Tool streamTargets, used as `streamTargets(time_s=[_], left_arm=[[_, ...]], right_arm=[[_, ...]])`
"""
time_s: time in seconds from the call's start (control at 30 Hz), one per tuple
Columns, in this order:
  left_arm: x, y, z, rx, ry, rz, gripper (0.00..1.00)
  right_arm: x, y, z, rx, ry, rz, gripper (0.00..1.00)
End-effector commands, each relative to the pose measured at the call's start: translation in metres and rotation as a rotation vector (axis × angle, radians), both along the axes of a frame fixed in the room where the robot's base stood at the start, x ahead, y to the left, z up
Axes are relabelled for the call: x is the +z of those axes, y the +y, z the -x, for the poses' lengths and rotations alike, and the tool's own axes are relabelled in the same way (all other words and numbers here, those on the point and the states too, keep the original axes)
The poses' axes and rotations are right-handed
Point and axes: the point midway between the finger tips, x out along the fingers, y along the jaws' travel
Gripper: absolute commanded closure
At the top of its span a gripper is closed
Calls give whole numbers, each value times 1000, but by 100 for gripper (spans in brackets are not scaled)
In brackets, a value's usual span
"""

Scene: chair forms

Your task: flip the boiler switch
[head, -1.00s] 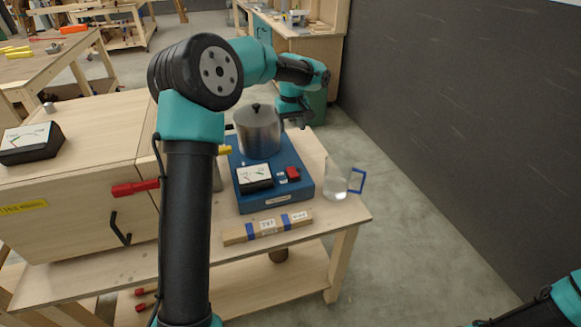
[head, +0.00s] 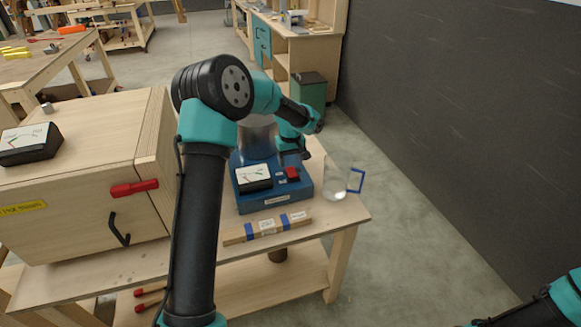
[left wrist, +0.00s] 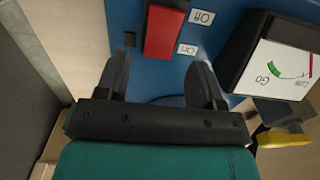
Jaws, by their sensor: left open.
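The boiler is a blue base (head: 275,200) with a metal pot (head: 255,138) behind, now partly hidden by my left arm. My left gripper (left wrist: 161,62) is open and empty just above the base. Its two fingers are either side of the switch's near end, and contact cannot be told. In the head view the left gripper (head: 291,155) is small and partly hidden behind the arm.
A gauge (head: 253,176) sits left of the switch. A clear jug (head: 335,184) with a blue handle stands right of the base. A labelled wooden bar (head: 266,228) lies in front. A wooden cabinet (head: 75,215) with a red latch stands to the left.

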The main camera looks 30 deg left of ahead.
Motion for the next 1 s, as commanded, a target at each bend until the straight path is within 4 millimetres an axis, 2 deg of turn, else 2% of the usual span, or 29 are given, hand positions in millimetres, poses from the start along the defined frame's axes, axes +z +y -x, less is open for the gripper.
streamTargets(time_s=[0.1,0.23,0.6,1.0], left_arm=[[-18,0,0,-2,1,-1,38],[-30,0,0,-1,1,-1,38],[-34,0,0,0,-1,0,38],[-34,0,0,-1,-1,0,77]], right_arm=[[0,0,0,0,0,0,12],[0,0,0,0,0,0,12],[0,0,0,0,0,0,12],[0,0,0,0,0,0,12]])
